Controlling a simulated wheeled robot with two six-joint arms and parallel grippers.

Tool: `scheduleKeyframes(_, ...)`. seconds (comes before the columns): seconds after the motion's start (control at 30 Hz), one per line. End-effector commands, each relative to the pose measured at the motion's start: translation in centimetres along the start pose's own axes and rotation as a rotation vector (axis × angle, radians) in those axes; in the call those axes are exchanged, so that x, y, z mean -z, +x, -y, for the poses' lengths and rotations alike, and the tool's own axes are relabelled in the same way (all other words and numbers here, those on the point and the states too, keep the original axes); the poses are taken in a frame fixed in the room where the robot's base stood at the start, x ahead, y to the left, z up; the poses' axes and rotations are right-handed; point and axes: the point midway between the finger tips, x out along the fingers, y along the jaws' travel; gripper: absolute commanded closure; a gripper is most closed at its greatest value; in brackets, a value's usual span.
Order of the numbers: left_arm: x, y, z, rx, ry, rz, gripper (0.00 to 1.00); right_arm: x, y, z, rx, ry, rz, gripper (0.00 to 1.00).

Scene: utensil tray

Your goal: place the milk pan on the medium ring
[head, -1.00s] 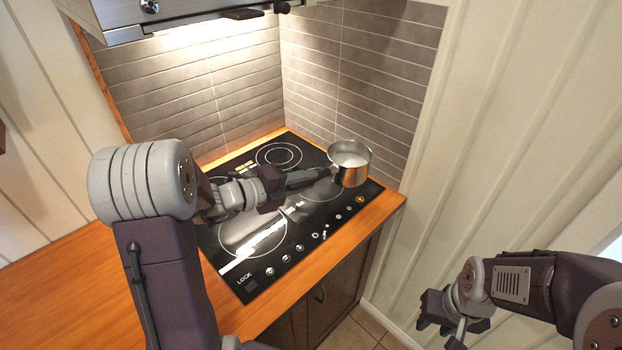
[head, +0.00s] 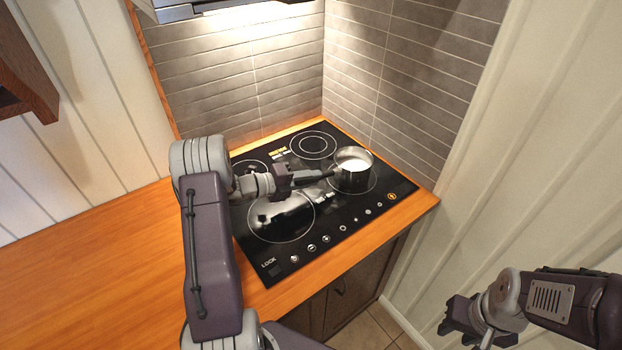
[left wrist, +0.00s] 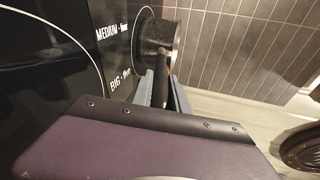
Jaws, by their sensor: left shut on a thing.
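The milk pan (head: 354,180), a small steel pot with pale contents or a pale inside, is upright over the right-hand ring (head: 375,185) of the black cooktop. I cannot tell whether its base touches the glass or hovers just above. My left gripper (head: 318,175) is shut on its dark handle, left of the pot. In the left wrist view the pan (left wrist: 159,38) and handle (left wrist: 161,80) sit ahead of the fingers. Printed "MEDIUM" and "BIG" labels show there, but I cannot tell which ring each marks. My right gripper (head: 458,318) is away at lower right, its jaws unclear.
The cooktop (head: 335,215) has a large ring (head: 281,237) at front, a double ring (head: 313,145) at back and another partly hidden by my left arm. Touch controls line its front edge. Tiled walls (head: 420,80) close behind and right. The wooden counter (head: 90,260) is clear at left.

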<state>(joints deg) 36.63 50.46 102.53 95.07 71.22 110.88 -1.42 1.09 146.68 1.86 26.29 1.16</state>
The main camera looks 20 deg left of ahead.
Motion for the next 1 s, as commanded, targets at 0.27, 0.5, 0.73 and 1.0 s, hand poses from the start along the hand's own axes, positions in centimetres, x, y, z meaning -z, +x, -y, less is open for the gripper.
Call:
scheduleKeyframes(0.27, 0.0, 0.0, 0.1, 0.004, 0.003, 0.001, 1.00, 0.0, 0.0, 0.0, 0.000, 0.000, 0.000, 0.64)
scheduleKeyframes(0.5, 0.0, 0.1, -0.2, 0.000, 0.001, 0.000, 0.59, 0.0, 0.1, 0.0, 0.000, 0.000, 0.000, 0.64)
scheduleKeyframes(0.73, 0.0, 0.0, 0.1, 0.000, 0.002, 0.000, 0.59, 0.0, -0.1, 0.0, 0.000, 0.000, 0.000, 0.64)
scheduleKeyframes(1.0, -0.2, -4.6, 0.0, -0.001, 0.002, 0.006, 0.59, 0.0, 0.2, 0.0, 0.000, 0.000, 0.000, 0.64)
